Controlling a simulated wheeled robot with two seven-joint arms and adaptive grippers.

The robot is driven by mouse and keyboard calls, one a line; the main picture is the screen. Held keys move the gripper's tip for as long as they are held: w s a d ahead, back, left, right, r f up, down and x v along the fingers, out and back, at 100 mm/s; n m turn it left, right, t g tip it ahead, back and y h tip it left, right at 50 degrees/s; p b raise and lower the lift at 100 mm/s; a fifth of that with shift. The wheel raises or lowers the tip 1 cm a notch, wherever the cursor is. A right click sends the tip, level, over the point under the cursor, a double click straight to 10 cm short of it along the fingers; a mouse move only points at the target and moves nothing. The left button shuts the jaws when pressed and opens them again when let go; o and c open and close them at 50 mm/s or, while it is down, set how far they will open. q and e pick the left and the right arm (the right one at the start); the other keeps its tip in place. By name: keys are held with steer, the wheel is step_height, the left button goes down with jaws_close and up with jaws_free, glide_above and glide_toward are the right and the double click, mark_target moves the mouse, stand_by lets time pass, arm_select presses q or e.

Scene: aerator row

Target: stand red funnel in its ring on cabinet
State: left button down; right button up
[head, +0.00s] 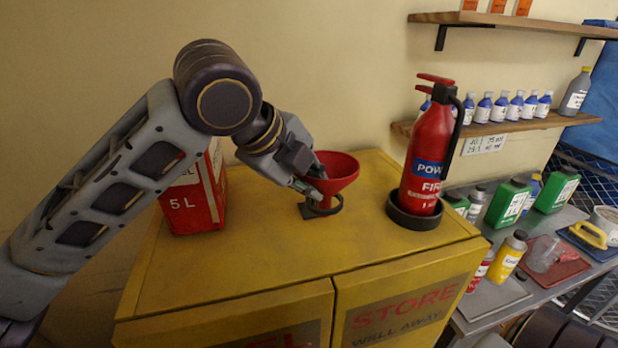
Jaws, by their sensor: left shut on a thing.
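The red funnel (341,172) is upright, wide mouth up, over the yellow cabinet (240,258). My left gripper (314,184) is shut on the left side of the funnel. A dark ring (333,208) on a small base sits on the cabinet top directly below the funnel. The funnel's lower end is at the ring, partly hidden by my fingers. I cannot tell if it is seated in the ring or just above it. My right gripper is not in view.
A red 5 L can (200,205) stands left of the funnel. A fire extinguisher (429,150) stands in a black round holder (413,213) to the right. The cabinet's front top is clear. A bench (492,297) with bottles lies right, below a bottle shelf (500,125).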

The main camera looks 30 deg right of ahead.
arm_select(q)
steer(key=shift+f+b, duration=0.45)
steer(key=shift+f, duration=0.75)
stand_by(0.4)
steer(key=c, duration=1.4)
jaws_free()
steer(key=shift+o, duration=0.2)
steer(key=shift+r, duration=0.2)
steer(key=shift+r+p, duration=2.1)
steer(key=shift+p, duration=0.3)
steer(key=shift+r, duration=2.2)
steer(key=shift+s, duration=0.1)
